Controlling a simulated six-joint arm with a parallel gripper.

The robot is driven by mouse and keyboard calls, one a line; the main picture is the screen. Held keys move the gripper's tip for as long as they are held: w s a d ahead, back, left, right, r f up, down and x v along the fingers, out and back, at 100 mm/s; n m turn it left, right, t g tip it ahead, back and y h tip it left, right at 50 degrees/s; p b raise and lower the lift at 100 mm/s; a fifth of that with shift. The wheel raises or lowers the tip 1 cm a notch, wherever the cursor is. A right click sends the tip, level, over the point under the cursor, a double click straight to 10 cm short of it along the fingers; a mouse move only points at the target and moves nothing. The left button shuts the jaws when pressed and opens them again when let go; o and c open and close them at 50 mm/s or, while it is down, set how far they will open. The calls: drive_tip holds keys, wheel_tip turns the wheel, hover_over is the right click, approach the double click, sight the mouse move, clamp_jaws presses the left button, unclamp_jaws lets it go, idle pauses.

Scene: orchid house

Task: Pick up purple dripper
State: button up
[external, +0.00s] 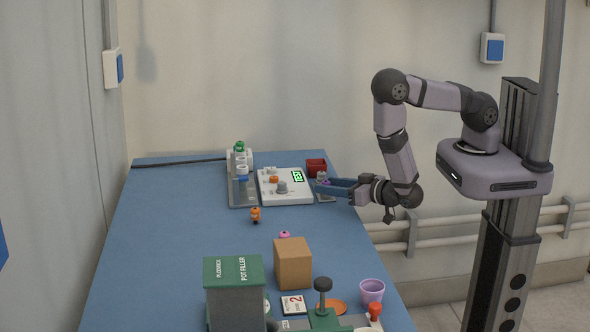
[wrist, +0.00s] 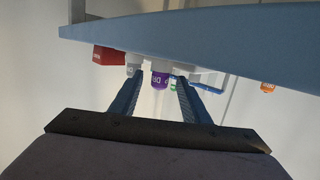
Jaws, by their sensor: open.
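The purple dripper (wrist: 160,80), with white lettering on its side, shows in the wrist view between the two fingers. My gripper (wrist: 159,75) is open, with one finger on each side of it; I cannot tell whether either finger touches it. In the external view my gripper (external: 328,184) reaches in from the right, low at the right edge of the blue table. There a small purple patch of the dripper (external: 325,182) shows at the fingertips, and the fingers partly hide it.
A red bin (external: 316,167) and a white device with a green display (external: 285,186) stand close by. A cardboard box (external: 293,264) and green pot filler (external: 234,290) stand in front.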

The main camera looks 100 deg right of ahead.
clamp_jaws()
drive_tip(key=shift+r, duration=0.15)
wheel_tip(320, 180, up, 10)
drive_tip(key=p, duration=0.1)
idle(0.9)
